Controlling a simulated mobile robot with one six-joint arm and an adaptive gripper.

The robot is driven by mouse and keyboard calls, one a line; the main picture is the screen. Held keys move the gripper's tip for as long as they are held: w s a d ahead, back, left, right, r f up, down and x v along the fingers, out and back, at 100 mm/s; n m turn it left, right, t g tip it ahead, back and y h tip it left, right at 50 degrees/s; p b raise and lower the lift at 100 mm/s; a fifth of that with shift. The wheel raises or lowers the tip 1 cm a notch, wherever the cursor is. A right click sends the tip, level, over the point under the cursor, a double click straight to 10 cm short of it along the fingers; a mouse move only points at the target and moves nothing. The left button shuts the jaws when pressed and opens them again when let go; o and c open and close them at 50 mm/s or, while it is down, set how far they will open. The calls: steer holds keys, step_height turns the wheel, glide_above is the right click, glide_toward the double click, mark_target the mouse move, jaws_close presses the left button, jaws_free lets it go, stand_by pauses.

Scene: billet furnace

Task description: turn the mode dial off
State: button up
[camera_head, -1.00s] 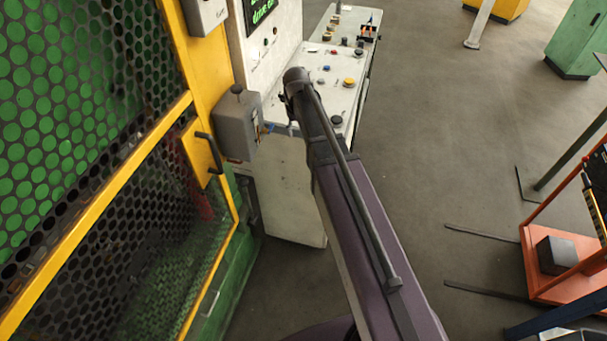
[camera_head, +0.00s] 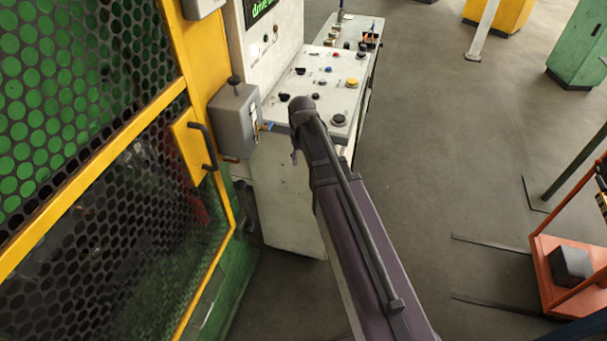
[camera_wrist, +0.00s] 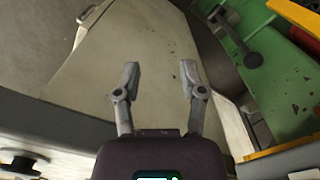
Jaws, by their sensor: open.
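The control console (camera_head: 316,92) has a pale sloped top with several black, yellow and coloured knobs and buttons. I cannot tell which of them is the mode dial. A black knob (camera_head: 284,97) sits at the panel's near left and a large black one (camera_head: 338,120) at its near right. My gripper (camera_wrist: 158,80) is open and empty in the wrist view, its two fingers apart over the console's pale side. In the head view my arm's end hides part of the console's near edge. A dark round knob (camera_wrist: 25,162) shows at the wrist view's lower left.
A grey box with a lever (camera_head: 235,115) stands left of the console by the yellow-framed mesh door (camera_head: 185,150) and its dark handle (camera_head: 205,148). An orange cart (camera_head: 570,275) is at the right. Open floor (camera_head: 440,130) lies right of the console.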

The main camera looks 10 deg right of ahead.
steer(key=shift+s+f+b, duration=0.45)
steer(key=shift+f+b, duration=0.2)
steer(key=shift+f, duration=0.15)
steer(key=shift+s+f+b, duration=0.45)
steer(key=shift+f+b, duration=0.15)
steer(key=shift+f, duration=0.2)
steer(key=shift+s, duration=0.1)
steer(key=s+r+m+p, duration=0.1)
steer(key=s+r+p, duration=0.3)
steer(key=s, duration=0.8)
steer(key=shift+s+r+m+p, duration=0.3)
steer(key=shift+r+p, duration=0.1)
